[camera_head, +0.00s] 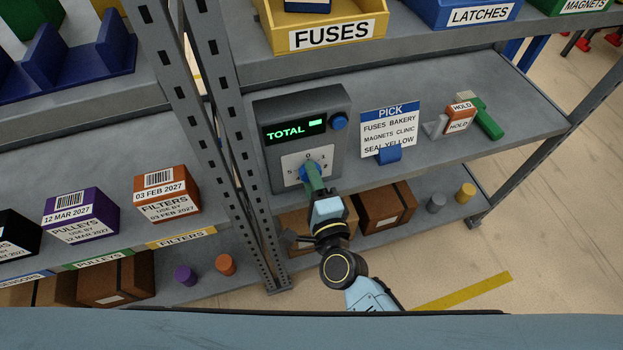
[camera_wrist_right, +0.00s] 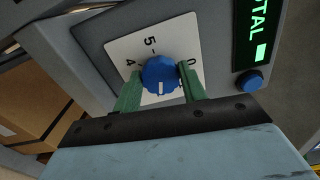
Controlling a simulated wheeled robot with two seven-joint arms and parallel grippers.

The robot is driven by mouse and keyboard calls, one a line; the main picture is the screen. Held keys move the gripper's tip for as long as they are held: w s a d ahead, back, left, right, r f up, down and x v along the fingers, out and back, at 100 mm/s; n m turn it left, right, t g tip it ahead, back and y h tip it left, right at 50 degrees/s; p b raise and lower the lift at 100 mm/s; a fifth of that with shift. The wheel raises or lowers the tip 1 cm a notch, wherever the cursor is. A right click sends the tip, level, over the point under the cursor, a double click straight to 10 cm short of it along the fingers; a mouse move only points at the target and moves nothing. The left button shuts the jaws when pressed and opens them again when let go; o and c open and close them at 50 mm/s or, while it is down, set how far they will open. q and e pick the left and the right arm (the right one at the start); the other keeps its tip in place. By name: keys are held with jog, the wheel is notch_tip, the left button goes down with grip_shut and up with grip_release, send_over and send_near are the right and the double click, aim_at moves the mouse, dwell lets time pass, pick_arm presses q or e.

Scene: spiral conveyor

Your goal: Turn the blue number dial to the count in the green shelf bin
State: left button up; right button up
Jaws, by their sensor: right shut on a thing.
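The blue number dial (camera_wrist_right: 159,72) sits on a white number plate (camera_wrist_right: 118,47) on a grey box; in the head view the dial (camera_head: 305,173) is partly hidden by my gripper. My right gripper (camera_wrist_right: 160,86) has its green fingers on both sides of the dial, shut on it. In the wrist view, 5, 4 and 0 show around the dial; other numbers are hidden. A white mark on the dial faces the picture's bottom, towards my gripper. My left gripper is out of view.
The box screen (camera_head: 294,130) reads TOTAL with a green bar; a blue button (camera_head: 339,121) sits beside it. A PICK card (camera_head: 391,130) and a HOLD-marked block (camera_head: 461,117) stand to the right. A rack post (camera_head: 215,130) rises left of the box.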

jog(key=o, duration=1)
jog(key=shift+c, duration=0.2)
jog(key=v, duration=1.3)
jog(key=shift+s, duration=0.2)
jog(key=shift+d, duration=0.1)
